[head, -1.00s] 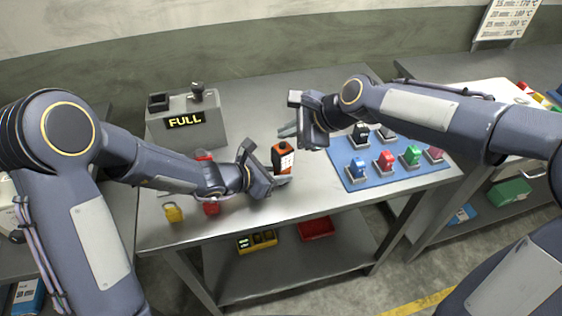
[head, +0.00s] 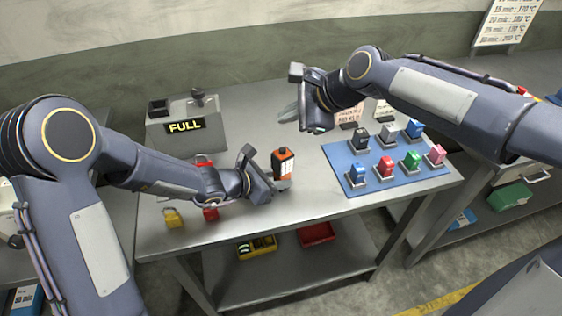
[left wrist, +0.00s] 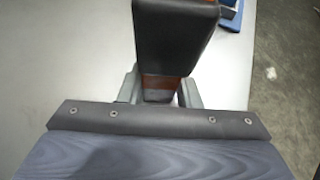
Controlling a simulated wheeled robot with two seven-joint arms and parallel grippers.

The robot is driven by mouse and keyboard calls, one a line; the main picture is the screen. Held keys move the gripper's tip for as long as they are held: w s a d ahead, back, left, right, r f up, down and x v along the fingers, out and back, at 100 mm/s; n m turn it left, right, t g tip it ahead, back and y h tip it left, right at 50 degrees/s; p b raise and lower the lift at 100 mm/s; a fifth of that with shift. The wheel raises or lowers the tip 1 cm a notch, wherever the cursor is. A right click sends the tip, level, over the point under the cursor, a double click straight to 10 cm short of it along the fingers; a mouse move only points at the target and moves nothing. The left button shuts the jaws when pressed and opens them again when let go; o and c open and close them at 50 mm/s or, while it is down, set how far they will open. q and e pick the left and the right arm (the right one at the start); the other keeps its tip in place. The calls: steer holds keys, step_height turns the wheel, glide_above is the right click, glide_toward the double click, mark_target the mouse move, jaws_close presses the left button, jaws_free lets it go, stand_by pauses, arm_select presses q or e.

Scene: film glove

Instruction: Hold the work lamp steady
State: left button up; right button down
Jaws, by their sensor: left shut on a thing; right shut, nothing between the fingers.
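The work lamp (head: 283,165) is a small block with an orange body, dark top and pale label, upright near the middle of the steel table. My left gripper (head: 279,186) is shut on its lower part. In the left wrist view the lamp's dark body (left wrist: 175,38) rises between the fingers of my left gripper (left wrist: 160,92), with a brownish-orange band at its base. My right gripper (head: 288,112) is shut and empty, behind and above the lamp, apart from it.
A blue mat (head: 340,160) at right bears several coloured blocks on stands. A yellow padlock (head: 173,218) and a red one (head: 210,213) are by my left arm. A lower shelf (head: 285,275) holds bins.

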arm_select(q)
steer(key=o, duration=0.8)
steer(key=shift+o, duration=0.2)
